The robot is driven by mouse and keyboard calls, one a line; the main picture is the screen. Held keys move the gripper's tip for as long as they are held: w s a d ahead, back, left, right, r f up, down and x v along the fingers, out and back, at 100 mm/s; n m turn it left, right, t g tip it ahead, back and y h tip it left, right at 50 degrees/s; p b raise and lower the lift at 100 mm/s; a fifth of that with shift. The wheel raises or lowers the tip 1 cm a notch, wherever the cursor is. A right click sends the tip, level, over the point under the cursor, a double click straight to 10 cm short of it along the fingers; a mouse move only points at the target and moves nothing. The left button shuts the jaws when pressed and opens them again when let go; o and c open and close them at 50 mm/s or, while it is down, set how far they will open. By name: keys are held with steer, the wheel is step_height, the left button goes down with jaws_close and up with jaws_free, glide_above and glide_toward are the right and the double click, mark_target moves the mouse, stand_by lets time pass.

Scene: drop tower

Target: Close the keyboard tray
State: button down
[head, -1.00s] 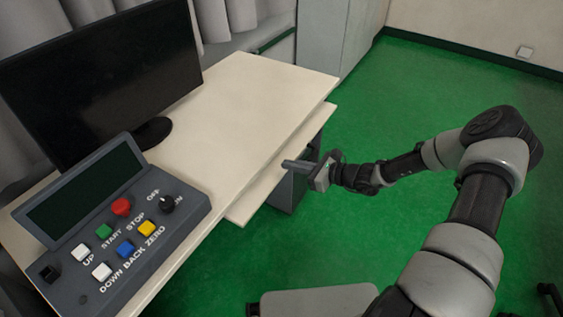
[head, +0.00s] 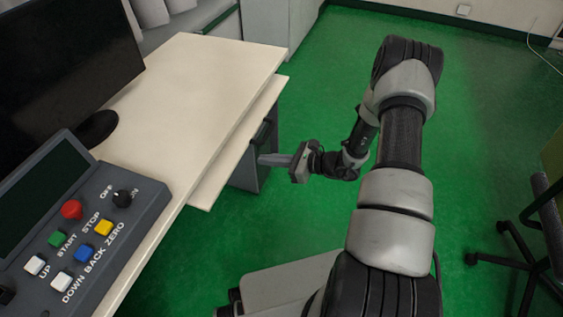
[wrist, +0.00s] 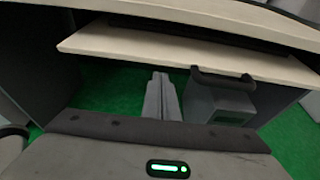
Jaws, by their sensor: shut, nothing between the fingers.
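The keyboard tray (head: 235,150) is a pale board that sticks out from under the desk top (head: 190,85). In the wrist view the tray (wrist: 175,48) spans the picture below the desk's edge, with a dark gap between them. My gripper (head: 265,160) is beside the tray's outer edge and points toward the desk. In the wrist view my gripper's fingers (wrist: 161,92) are together and empty, showing below the tray's front edge. I cannot tell whether they touch the tray.
A grey drawer cabinet (head: 247,174) with a black handle (wrist: 222,78) stands under the desk. A monitor (head: 65,75) and a control box with buttons (head: 85,225) are on the desk. An office chair (head: 530,235) is at the right. Green floor between is clear.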

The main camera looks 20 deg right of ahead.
mark_target(241, 156)
steer(key=x, duration=0.3)
steer(key=r+b+x, duration=0.1)
steer(key=x, duration=0.1)
steer(key=shift+w+a, duration=0.2)
steer(key=shift+a, duration=0.1)
steer(key=shift+w, duration=0.1)
steer(key=shift+a, duration=0.1)
